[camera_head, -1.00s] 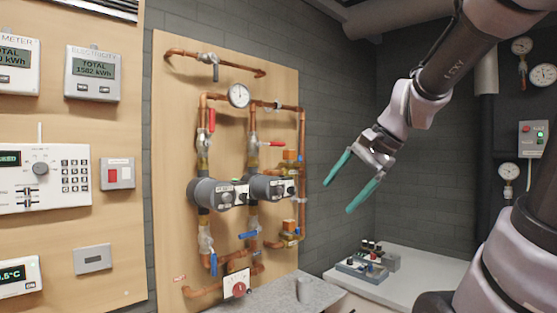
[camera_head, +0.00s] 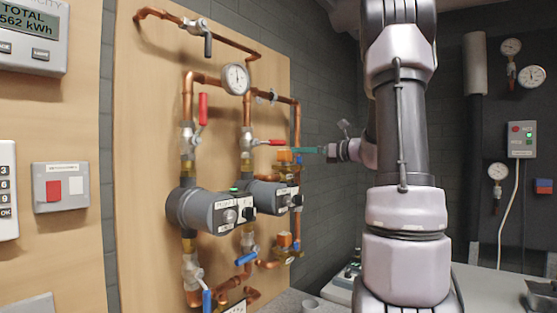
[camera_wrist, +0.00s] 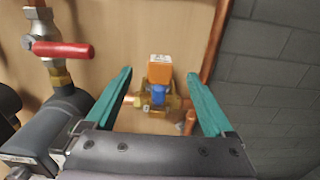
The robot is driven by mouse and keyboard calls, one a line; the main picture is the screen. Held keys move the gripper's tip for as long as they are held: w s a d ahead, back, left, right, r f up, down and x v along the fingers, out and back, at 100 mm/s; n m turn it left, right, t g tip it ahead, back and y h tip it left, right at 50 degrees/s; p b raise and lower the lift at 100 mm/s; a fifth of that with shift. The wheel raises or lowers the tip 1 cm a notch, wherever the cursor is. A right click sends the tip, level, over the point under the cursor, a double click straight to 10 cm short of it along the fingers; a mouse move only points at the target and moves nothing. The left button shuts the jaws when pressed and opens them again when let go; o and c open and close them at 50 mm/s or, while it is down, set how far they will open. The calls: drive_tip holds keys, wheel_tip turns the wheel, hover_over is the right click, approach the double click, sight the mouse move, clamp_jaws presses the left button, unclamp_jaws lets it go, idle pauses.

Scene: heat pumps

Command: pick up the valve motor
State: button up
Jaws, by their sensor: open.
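The valve motor looks to be an orange block with a pale label (camera_wrist: 160,69), above a brass valve body (camera_wrist: 172,102) with a blue part on its front. It is mounted on the copper pipework. In the wrist view it sits between and beyond the two teal fingers of my gripper (camera_wrist: 160,85), which is open and empty. In the head view an orange block (camera_head: 285,156) shows just left of my gripper (camera_head: 306,150), whose fingers point left toward it. A second orange block (camera_head: 285,239) sits lower on the pipes. My arm covers the area to the right.
Two grey pumps (camera_head: 196,211) (camera_head: 268,194) stick out from the wooden board (camera_head: 145,150). A red lever (camera_wrist: 62,50) is left of the fingers in the wrist view. A vertical copper pipe (camera_wrist: 214,40) runs close to the right finger. A grey brick wall (camera_wrist: 270,70) lies beyond.

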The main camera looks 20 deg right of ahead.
sight(285, 159)
drive_tip(key=x, duration=0.9)
clamp_jaws()
